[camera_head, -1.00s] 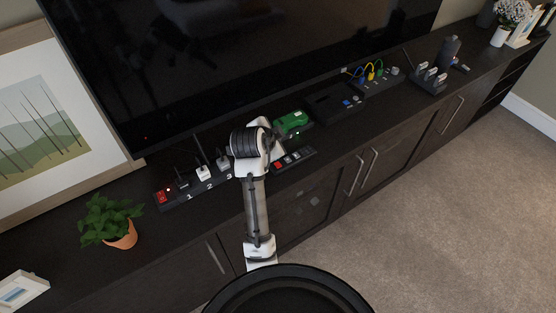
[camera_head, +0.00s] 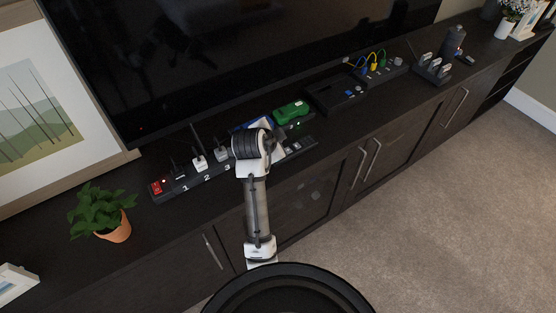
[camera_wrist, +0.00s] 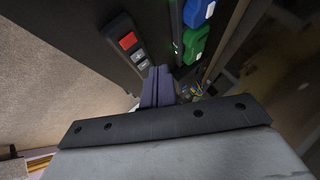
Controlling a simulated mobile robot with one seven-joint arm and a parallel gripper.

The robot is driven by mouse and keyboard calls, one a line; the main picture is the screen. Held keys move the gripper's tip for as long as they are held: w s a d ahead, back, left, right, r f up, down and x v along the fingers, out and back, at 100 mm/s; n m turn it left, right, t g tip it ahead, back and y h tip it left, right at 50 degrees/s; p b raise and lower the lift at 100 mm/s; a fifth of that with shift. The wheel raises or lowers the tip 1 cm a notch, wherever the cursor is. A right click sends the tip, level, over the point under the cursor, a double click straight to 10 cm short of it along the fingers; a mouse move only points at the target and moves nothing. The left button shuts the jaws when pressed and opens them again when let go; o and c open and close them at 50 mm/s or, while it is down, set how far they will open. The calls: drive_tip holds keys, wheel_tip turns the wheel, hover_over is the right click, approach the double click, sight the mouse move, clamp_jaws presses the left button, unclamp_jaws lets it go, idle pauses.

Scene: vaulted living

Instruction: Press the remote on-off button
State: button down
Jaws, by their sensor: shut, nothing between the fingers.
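The remote (camera_head: 304,144) is a black bar on the dark cabinet, just right of my gripper in the head view. Its grey buttons show there, while its near end is hidden behind my arm. In the wrist view the remote (camera_wrist: 141,62) lies up and left of my fingertips, with a red button (camera_wrist: 127,41) and grey buttons below it. My gripper (camera_wrist: 158,72) is shut and empty. Its tips show close beside the remote's grey-button end; I cannot tell whether they touch it. The red button is apart from the tips.
A green device (camera_head: 291,112) lies behind the remote, with a blue one (camera_head: 250,124) beside it. A power strip (camera_head: 200,176) with a red switch stands at left, near a potted plant (camera_head: 103,213). The television (camera_head: 240,60) rises behind. The cabinet's front edge is clear.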

drive_tip(key=shift+f+b, duration=0.9)
drive_tip(key=shift+f, duration=1)
drive_tip(key=shift+f, duration=0.15)
idle(0.4)
drive_tip(key=shift+f, duration=0.25)
drive_tip(key=shift+f+b, duration=0.35)
drive_tip(key=shift+f, duration=0.05)
idle(0.5)
drive_tip(key=shift+r, duration=0.1)
drive_tip(key=shift+r+p, duration=0.75)
wheel_tip(320, 180, up, 5)
drive_tip(key=p, duration=0.4)
